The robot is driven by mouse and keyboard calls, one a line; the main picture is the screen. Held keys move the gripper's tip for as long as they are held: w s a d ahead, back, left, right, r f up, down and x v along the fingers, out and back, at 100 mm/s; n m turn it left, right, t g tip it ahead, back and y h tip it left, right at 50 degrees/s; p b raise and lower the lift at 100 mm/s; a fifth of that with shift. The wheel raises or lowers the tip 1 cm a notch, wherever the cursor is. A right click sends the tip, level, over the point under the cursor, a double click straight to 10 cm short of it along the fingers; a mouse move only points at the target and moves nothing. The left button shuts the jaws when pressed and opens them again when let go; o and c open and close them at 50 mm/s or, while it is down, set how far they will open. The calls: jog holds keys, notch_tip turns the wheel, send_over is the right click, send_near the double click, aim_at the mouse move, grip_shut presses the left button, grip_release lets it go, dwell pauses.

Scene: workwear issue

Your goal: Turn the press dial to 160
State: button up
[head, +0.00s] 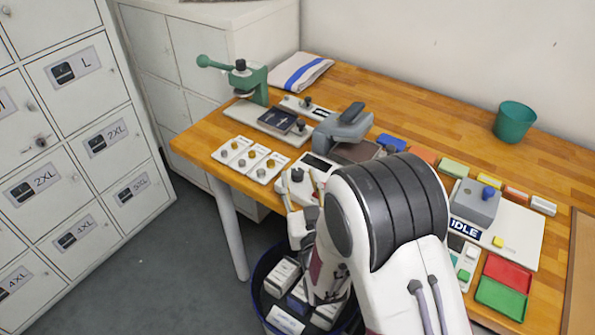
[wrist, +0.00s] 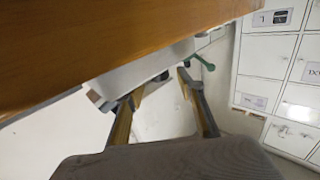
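The heat press (head: 345,128), grey with a dark handle, stands on the wooden table left of centre in the head view. In front of it is a white control box (head: 322,163) with a dark display and a dark round dial (head: 297,175). My gripper (head: 302,188) is at the front of this box, its two tan-padded fingers apart beside the dial. In the wrist view the open fingers (wrist: 157,92) point at a pale box (wrist: 145,69), with a small dark part between the tips. Contact with the dial and its reading cannot be made out.
A green hand press (head: 252,82) and white plates with knobs (head: 267,165) are to the left. A dark-blue bin (head: 262,290) with boxes stands below the table edge. Right are a grey unit marked IDLE (head: 476,203), red and green trays (head: 507,273), and a green cup (head: 515,120).

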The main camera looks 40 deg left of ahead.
aim_at(299, 176)
jog(key=shift+x, duration=1.65)
grip_shut()
